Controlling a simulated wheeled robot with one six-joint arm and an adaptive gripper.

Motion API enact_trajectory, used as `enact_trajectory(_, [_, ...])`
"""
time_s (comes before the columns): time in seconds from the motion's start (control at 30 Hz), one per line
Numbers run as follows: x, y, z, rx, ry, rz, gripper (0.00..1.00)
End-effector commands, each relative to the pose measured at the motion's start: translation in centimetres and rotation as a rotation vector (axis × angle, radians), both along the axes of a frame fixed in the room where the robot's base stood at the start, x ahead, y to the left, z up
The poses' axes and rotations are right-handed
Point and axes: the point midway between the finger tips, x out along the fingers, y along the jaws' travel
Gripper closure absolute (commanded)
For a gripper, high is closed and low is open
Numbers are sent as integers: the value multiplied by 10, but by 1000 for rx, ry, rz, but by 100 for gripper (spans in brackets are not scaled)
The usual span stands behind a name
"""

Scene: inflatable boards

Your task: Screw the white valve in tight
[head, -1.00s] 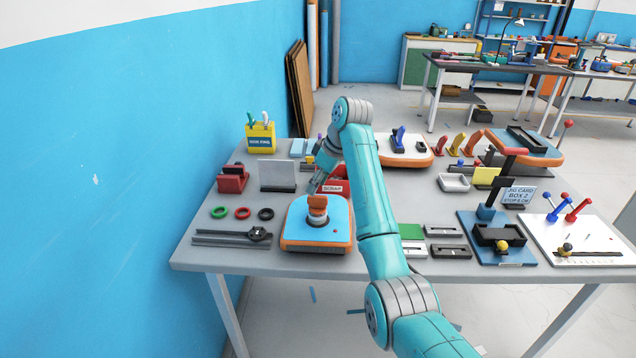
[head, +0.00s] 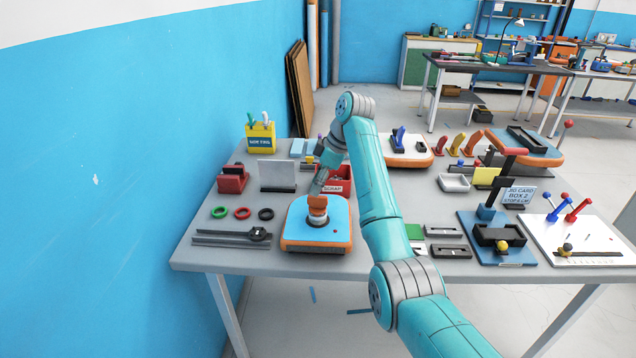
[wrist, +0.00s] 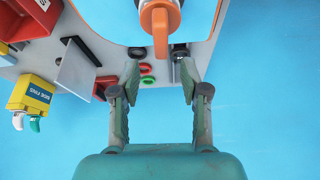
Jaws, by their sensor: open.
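The inflatable board (head: 296,222), blue with an orange rim, lies on the grey table. An orange winged tool (head: 318,204) stands upright near its middle, on a pale round collar (head: 318,219) that seems to be the white valve. The tool hides most of the valve. My gripper (head: 318,186) is just behind the tool in the head view, its fingers partly hidden. In the wrist view my gripper (wrist: 155,78) is open and empty, with its fingers apart. There the orange tool (wrist: 160,28) is beyond the fingertips, at the top edge and partly cut off.
Green, red and black rings (head: 242,213) and a dark bar tool (head: 232,237) lie left of the board. A red scrap bin (head: 340,182) stands close behind it. A grey upright plate (head: 277,174) and yellow box (head: 261,138) stand at the back left.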

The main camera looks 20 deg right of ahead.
Motion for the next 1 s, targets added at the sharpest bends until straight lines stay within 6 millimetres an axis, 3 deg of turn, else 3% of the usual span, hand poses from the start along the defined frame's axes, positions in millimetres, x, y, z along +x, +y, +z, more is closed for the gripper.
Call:
enact_trajectory(0.37, [-1,2,-4,0,1,-2,55])
enact_trajectory(1.0, [-1,2,-31,1,2,-1,55])
